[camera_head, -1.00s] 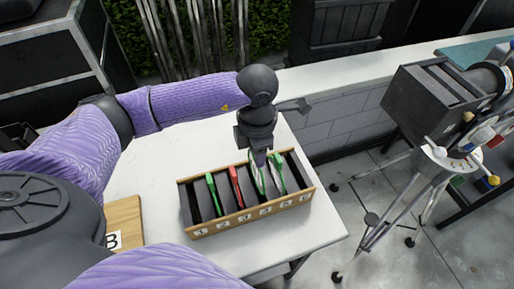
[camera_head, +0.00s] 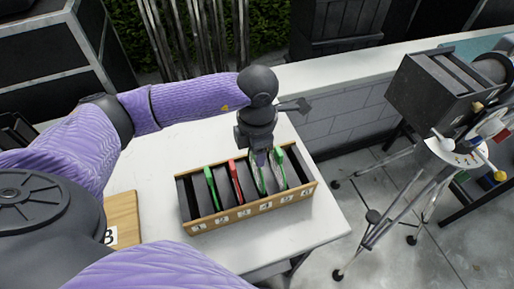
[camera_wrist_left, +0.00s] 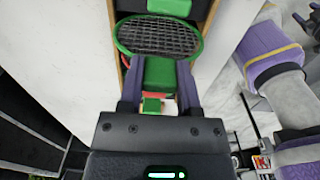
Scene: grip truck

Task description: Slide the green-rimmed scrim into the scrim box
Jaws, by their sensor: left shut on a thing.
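The scrim box (camera_head: 249,212) is a wooden tray with dark numbered slots on the white table. My left gripper (camera_head: 260,160) is above its right half, pointing down. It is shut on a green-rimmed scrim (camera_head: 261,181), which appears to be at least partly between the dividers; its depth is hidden. In the left wrist view, a green rim with dark mesh (camera_wrist_left: 160,38) lies just beyond the fingertips (camera_wrist_left: 160,80), with a green tab between the fingers. My right gripper is not in view.
Other scrims stand in the box: a green one (camera_head: 212,190) and a red one (camera_head: 236,182) to the left, another green one (camera_head: 279,168) close on the right. A wooden board (camera_head: 124,212) marked B lies at left. A tripod-mounted lamp (camera_head: 440,95) stands at right.

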